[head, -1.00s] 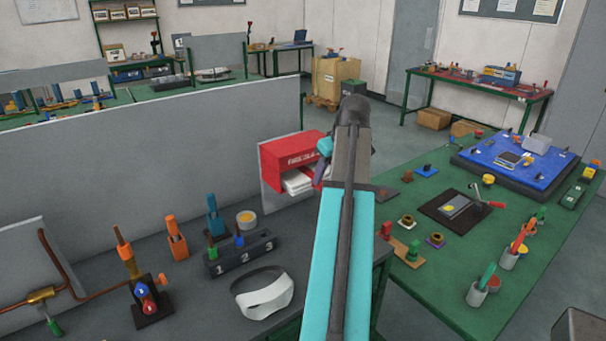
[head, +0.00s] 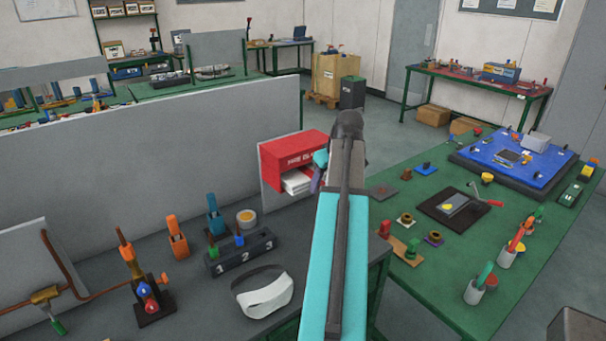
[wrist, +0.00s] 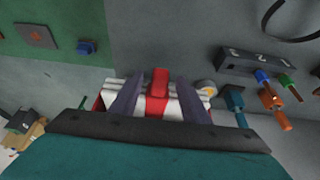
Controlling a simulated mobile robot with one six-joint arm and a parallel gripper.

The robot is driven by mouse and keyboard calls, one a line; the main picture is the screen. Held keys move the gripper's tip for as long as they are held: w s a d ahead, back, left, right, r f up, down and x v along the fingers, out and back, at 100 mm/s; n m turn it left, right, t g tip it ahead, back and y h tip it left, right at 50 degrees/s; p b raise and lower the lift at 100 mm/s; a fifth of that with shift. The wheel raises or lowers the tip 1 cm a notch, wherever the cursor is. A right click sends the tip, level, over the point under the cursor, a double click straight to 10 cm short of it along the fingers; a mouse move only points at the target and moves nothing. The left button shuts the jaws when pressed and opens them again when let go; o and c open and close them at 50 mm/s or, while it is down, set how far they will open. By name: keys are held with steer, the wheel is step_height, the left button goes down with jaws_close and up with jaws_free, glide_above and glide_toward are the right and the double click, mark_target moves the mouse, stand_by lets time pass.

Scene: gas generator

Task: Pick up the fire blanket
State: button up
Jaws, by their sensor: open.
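The fire blanket (head: 297,182) is a white folded bundle showing at the bottom opening of a red box (head: 290,151) with white lettering, at the end of the grey panel. In the wrist view the white blanket (wrist: 179,106) has a red strap or tab (wrist: 159,84) across its middle. My gripper (wrist: 158,93) is open, with one dark finger on each side of the red strap, over the white folds. Whether the fingers touch the blanket, I cannot tell. In the head view my own arm hides most of the gripper.
The grey panel (head: 150,150) runs along the bench behind the box. On the bench are a numbered block (head: 240,254), a tape roll (head: 247,217) and a white band-shaped item (head: 264,292). A green table (head: 440,270) with several parts stands to the right.

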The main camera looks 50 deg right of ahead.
jaws_close()
steer(key=shift+r, duration=0.2)
stand_by(0.3)
steer(key=shift+r+p, duration=1.25)
steer(key=shift+r, duration=0.55)
steer(key=s+a+p, duration=0.1)
steer(key=s+a, duration=0.1)
steer(key=s, duration=0.6)
steer(key=s+a+p, duration=0.2)
steer(key=s+a, duration=0.1)
steer(key=s, duration=0.6)
steer(key=shift+a+f, duration=0.25)
steer(key=shift+a, duration=0.05)
